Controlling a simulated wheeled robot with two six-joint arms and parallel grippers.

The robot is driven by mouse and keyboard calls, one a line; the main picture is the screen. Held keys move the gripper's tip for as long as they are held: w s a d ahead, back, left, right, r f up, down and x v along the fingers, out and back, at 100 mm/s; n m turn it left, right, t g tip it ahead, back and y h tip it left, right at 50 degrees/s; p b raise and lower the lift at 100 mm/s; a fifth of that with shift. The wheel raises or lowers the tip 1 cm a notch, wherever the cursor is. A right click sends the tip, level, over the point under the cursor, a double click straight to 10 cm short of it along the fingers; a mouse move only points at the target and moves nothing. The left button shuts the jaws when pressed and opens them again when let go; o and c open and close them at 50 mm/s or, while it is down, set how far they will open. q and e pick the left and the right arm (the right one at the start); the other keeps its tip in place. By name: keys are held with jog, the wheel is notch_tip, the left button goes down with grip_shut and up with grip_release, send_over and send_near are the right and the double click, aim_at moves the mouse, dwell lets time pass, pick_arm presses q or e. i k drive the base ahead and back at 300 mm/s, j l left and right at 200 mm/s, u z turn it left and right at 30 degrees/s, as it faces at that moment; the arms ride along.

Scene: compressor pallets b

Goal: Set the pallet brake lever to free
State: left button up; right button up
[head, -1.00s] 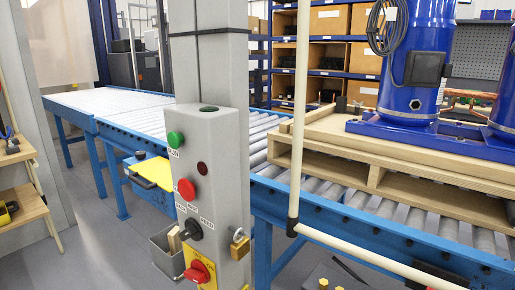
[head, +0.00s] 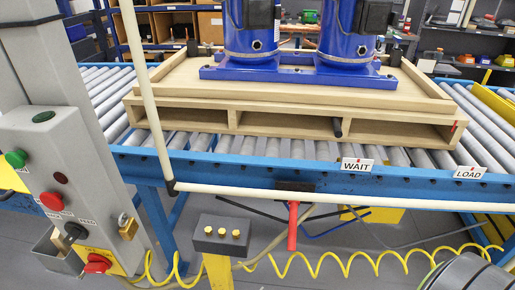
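A red lever (head: 292,226) hangs roughly straight down from a dark bracket (head: 295,186) at the front of the blue conveyor rail (head: 240,172). It looks like the brake lever, but no label for its positions is readable. The wooden pallet (head: 285,122) sits on the rollers above and behind it, carrying two blue compressors (head: 250,30). Neither of my grippers shows in the head view.
A cream guard bar (head: 330,196) runs in front of the rail. A grey control post (head: 62,150) stands left. A grey box with brass buttons (head: 220,236) and a yellow coiled hose (head: 330,262) lie low in front. WAIT (head: 357,164) and LOAD (head: 470,172) signs are right.

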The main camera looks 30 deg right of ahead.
aim_at(292, 224)
jog(key=k+l+u, duration=0.1)
jog(key=k+l, duration=0.25)
jog(key=l, duration=0.2)
jog(key=k+l+u, duration=0.15)
jog(key=k+l, duration=0.2)
jog(key=l, duration=0.15)
